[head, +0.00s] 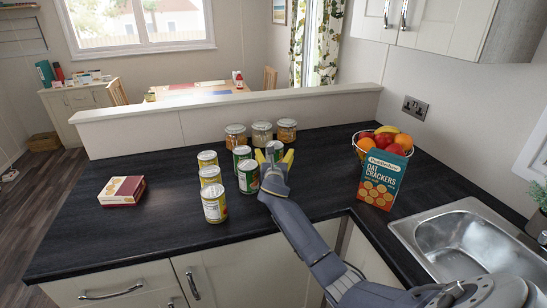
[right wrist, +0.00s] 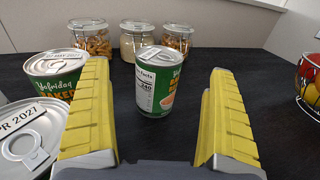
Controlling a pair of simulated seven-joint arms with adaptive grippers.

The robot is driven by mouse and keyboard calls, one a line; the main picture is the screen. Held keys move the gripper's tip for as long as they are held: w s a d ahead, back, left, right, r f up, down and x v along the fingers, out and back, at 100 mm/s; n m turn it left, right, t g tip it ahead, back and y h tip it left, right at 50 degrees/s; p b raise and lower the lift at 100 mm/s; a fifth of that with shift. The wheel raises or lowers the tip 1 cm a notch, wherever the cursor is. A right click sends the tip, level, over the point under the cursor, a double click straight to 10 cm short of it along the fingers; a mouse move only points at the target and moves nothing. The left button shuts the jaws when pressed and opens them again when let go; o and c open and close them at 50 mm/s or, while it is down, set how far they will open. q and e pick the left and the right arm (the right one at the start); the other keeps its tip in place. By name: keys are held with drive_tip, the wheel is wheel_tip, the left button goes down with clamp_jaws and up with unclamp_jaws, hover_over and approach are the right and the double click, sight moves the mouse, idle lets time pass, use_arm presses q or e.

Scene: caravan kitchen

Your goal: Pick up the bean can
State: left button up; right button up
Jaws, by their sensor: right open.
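A green bean can (right wrist: 160,82) stands upright on the dark counter, ahead of and between my right gripper's yellow fingers in the right wrist view. In the head view this bean can (head: 275,146) shows only in part behind the gripper. My right gripper (head: 273,160) is open, with nothing held. Two more green cans stand to its left in the head view, a rear one (head: 241,153) and a front one (head: 248,178). A green baked bean can (right wrist: 56,75) is also left of the fingers in the right wrist view. My left gripper is not in view.
Several yellow-labelled cans (head: 214,205) stand in a column left of the green ones. Glass jars (head: 261,134) stand behind, near the low partition. A cracker box (head: 381,180) and fruit basket (head: 385,140) are right. A small box (head: 122,190) lies left. The sink (head: 470,240) is front right.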

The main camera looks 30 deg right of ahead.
drive_tip(key=shift+w+d+f, duration=0.15)
drive_tip(key=shift+w+f, duration=0.05)
drive_tip(key=shift+f, duration=0.45)
drive_tip(key=shift+w+d+f, duration=0.1)
drive_tip(key=shift+w+f, duration=0.05)
drive_tip(key=shift+f, duration=0.45)
drive_tip(key=shift+x, duration=3.35)
drive_tip(key=shift+a, duration=0.1)
drive_tip(key=c, duration=1.7)
drive_tip(key=shift+o, duration=0.2)
